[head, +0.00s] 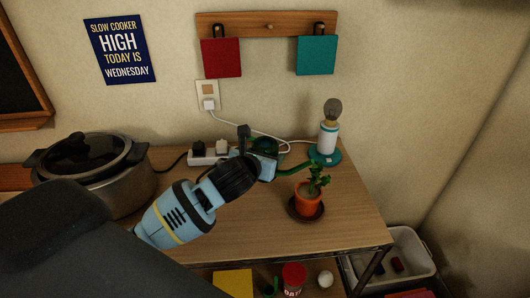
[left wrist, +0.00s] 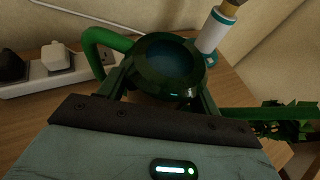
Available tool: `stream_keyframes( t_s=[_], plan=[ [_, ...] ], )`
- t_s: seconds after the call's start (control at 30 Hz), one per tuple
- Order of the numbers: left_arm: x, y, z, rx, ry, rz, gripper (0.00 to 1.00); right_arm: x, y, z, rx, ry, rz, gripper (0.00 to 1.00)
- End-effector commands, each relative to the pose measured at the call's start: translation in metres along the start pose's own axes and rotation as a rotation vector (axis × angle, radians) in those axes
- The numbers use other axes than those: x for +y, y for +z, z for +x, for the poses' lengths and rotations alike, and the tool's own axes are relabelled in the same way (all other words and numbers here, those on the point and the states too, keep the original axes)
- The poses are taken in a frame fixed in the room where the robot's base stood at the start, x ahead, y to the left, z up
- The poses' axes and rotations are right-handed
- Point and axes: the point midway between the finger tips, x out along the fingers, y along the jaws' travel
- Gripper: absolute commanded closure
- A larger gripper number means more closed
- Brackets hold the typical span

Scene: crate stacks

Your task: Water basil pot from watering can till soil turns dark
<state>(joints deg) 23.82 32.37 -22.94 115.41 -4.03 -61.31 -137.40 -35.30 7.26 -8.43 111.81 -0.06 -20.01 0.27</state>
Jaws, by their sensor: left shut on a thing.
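The green watering can (head: 267,145) is at the back of the wooden table, partly hidden by my gripper. My left gripper (head: 258,158) is shut on it. In the left wrist view the can (left wrist: 138,80) sits between the fingers, with bluish water inside its round opening. Its spout (head: 296,168) points right, towards the basil; the tip is above and behind the pot, and no water stream shows. The basil pot (head: 308,200) is orange and stands upright on a dark saucer (head: 292,213). Leaves hide most of its soil, so its shade is unclear. My right gripper is out of view.
A white and teal lamp (head: 328,142) with a bare bulb stands behind the basil. A power strip (head: 206,156) with plugs lies left of the can. A slow cooker (head: 100,175) stands at the left. Below the table's front edge are a red jar (head: 293,277) and a grey crate (head: 412,255).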

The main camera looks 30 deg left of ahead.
Motion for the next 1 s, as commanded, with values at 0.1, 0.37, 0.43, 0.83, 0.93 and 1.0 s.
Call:
stream_keyframes(
  t_s=[0.1, 0.37, 0.43, 0.83, 0.93, 1.0],
  plan=[
    [0.001, -0.005, 0.002, -0.010, 0.013, 0.031, 0.73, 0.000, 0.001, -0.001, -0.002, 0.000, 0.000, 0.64],
    [0.006, -0.017, 0.009, -0.043, 0.066, 0.160, 0.73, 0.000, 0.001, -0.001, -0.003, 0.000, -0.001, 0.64],
    [0.007, -0.018, 0.010, -0.053, 0.082, 0.196, 0.73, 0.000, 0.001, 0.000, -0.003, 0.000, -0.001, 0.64],
    [0.007, -0.020, 0.010, -0.064, 0.102, 0.243, 0.73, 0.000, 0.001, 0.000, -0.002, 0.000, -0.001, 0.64],
    [0.007, -0.020, 0.010, -0.064, 0.102, 0.243, 0.73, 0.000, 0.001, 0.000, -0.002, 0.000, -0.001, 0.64],
    [0.007, -0.019, 0.010, -0.064, 0.102, 0.243, 0.73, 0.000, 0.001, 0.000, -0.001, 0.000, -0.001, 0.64]
  ],
)
